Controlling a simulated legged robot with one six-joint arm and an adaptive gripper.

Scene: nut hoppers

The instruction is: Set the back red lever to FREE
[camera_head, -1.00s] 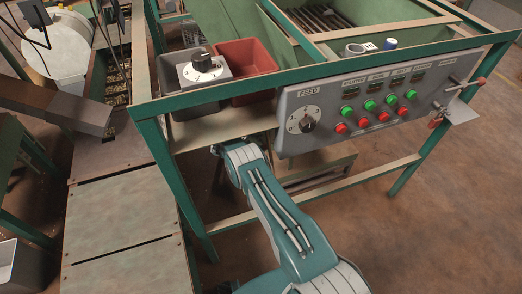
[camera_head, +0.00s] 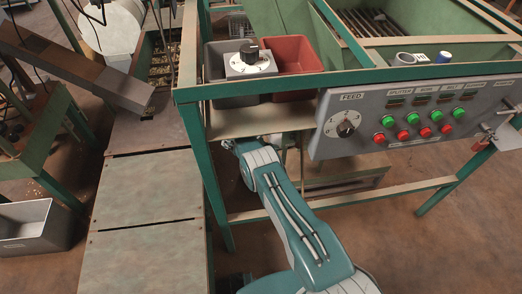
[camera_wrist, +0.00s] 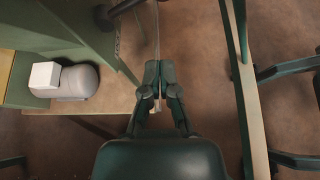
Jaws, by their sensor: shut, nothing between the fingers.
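At the right edge of the head view, a lever with a dull red handle (camera_head: 480,145) hangs at the right end of the grey control panel (camera_head: 360,152). Its plate and the parts above it are cut by the frame edge, so I cannot tell which is the back lever or read any setting. My gripper (camera_wrist: 160,82) shows in the wrist view with its fingers together and empty. No red lever is clear in the wrist view.
The panel has a FEED knob (camera_head: 345,125) and rows of green and red buttons. A grey bin (camera_head: 230,96) and a red bin (camera_head: 292,66) sit behind the green frame rail. In the wrist view, a long beam (camera_wrist: 250,110) runs close right of my gripper.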

